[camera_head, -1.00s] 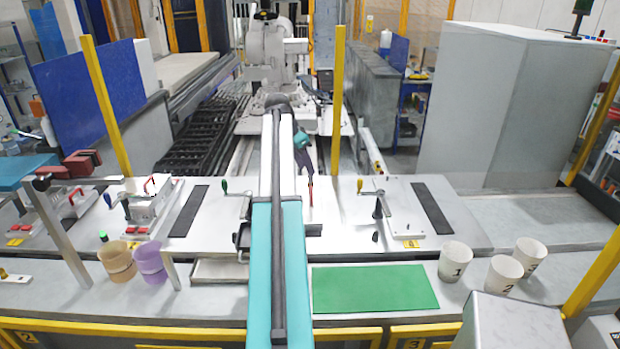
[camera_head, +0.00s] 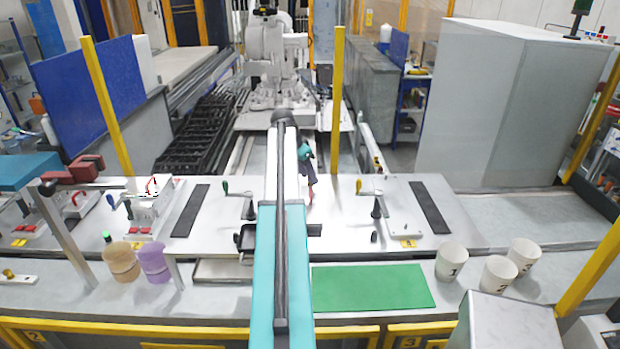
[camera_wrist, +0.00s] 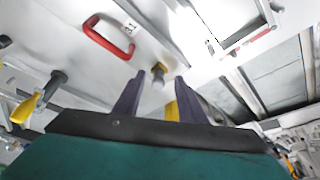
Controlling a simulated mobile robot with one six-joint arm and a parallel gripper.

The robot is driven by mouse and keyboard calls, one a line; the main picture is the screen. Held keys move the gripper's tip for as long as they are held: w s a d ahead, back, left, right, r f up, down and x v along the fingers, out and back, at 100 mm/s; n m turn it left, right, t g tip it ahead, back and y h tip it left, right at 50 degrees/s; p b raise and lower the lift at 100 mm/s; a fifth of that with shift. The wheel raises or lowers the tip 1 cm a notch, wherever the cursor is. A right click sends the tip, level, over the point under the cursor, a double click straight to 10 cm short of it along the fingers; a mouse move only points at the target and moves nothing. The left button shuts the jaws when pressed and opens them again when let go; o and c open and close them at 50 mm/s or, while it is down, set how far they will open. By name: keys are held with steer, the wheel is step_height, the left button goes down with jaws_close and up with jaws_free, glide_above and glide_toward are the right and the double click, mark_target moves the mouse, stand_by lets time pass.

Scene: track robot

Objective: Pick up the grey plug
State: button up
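My gripper (camera_head: 311,186) reaches over the far part of the white table, close to a small red part. In the wrist view my gripper (camera_wrist: 160,75) has its two dark purple fingers apart, with nothing clearly held. A red handle (camera_wrist: 108,38) lies to the left of the fingers. My arm hides part of the table in the head view.
Clamps with a green handle (camera_head: 224,187) and a yellow handle (camera_head: 359,186) stand either side of my arm. A green mat (camera_head: 372,288), white cups (camera_head: 450,262), an orange cup (camera_head: 121,262) and a purple cup (camera_head: 153,262) are on the front ledge. Yellow posts (camera_head: 338,100) rise behind.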

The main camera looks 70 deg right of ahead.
jaws_close()
steer(key=shift+r, duration=0.15)
stand_by(0.4)
steer(key=shift+r+b, duration=1.2)
steer(key=shift+r, duration=0.3)
steer(key=s+a+b, duration=0.1)
steer(key=a, duration=0.3)
steer(key=s+a+b, duration=0.2)
steer(key=a, duration=0.2)
steer(key=s+a+r+b, duration=0.1)
steer(key=s+a+b, duration=0.1)
steer(key=a, duration=0.2)
steer(key=shift+a+r, duration=0.1)
steer(key=shift+a, duration=0.3)
steer(key=shift+s+a+r+b, duration=0.15)
steer(key=shift+s+a, duration=0.05)
steer(key=shift+a, duration=0.35)
steer(key=shift+s+a+r+b, duration=0.1)
steer(key=shift+s+a+b, duration=0.1)
steer(key=shift+a, duration=0.35)
